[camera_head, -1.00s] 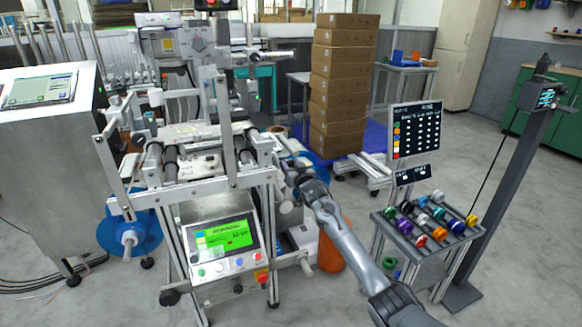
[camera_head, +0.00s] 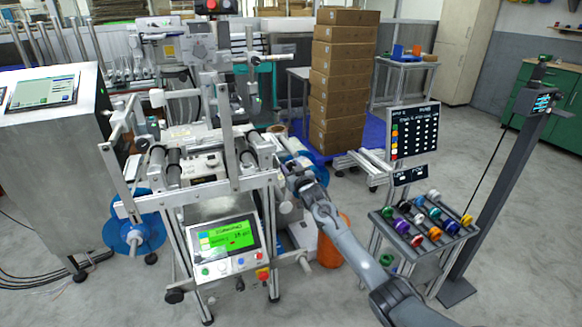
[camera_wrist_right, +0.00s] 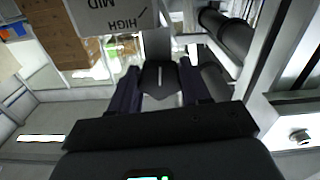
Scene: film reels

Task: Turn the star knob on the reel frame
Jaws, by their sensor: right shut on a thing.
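The reel frame (camera_head: 232,160) stands left of centre in the head view, an aluminium frame with dark rollers. My right gripper (camera_head: 294,178) is at its right side. In the right wrist view, my right gripper (camera_wrist_right: 160,90) is shut on a dark knob (camera_wrist_right: 160,76) with a pale line on its face, one finger on each side of it. The knob's full outline is hidden by the fingers. A white plate (camera_wrist_right: 105,28) reading MID and HIGH, upside down, is just beyond the knob. My left gripper is not in view.
A control panel with a green screen (camera_head: 228,235) is on the frame's front. A blue reel (camera_head: 150,232) is at its left. A rack of coloured spools (camera_head: 425,235) stands right of my arm. Stacked cartons (camera_head: 340,85) stand behind. Floor is open at the right.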

